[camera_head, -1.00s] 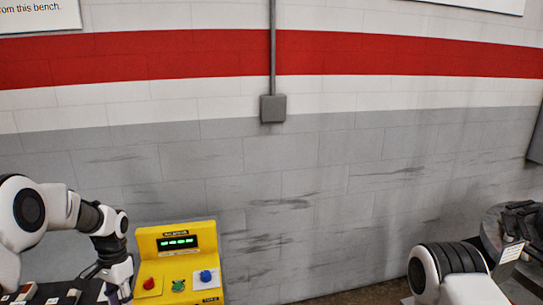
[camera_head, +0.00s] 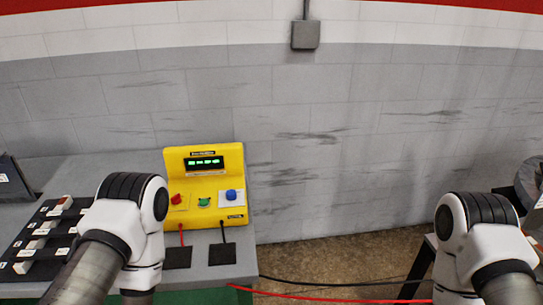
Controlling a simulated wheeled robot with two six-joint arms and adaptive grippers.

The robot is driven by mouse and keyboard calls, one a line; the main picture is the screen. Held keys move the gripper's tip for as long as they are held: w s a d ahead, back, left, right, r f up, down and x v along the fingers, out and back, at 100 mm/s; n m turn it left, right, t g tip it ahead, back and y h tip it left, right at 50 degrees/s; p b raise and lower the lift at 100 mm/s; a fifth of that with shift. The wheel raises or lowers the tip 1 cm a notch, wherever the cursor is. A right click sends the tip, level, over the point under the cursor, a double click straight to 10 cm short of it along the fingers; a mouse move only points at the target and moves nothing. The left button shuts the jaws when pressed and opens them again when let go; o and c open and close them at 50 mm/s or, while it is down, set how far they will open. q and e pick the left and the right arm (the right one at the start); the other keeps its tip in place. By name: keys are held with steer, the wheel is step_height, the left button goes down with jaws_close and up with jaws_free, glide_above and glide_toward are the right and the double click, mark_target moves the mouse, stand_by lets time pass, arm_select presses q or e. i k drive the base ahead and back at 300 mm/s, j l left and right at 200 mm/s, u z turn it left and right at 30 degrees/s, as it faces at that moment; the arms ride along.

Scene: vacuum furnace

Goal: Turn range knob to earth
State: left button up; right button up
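A yellow meter box (camera_head: 210,216) stands on the grey bench with a lit green display (camera_head: 204,163) on its upright face. Its sloping front carries a red knob (camera_head: 176,199) on the left, a green knob (camera_head: 204,202) in the middle and a blue knob (camera_head: 231,195) on a white plate at the right. The labels are too small to read, so I cannot tell which is the range knob or where it points. My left arm is left of the box and my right arm is far to its right. Neither gripper shows.
A red and a black lead run from the box to two dark pads (camera_head: 222,254) on the bench. A black rack (camera_head: 40,240) with several pale blocks lies at left. Red and black cables (camera_head: 340,298) cross the gap right of the bench. A grey wall stands behind.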

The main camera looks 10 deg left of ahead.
mark_target(231, 196)
steer(key=i+l, duration=0.1)
steer(key=l, duration=0.75)
steer(key=i+l, duration=0.15)
steer(key=l, duration=0.3)
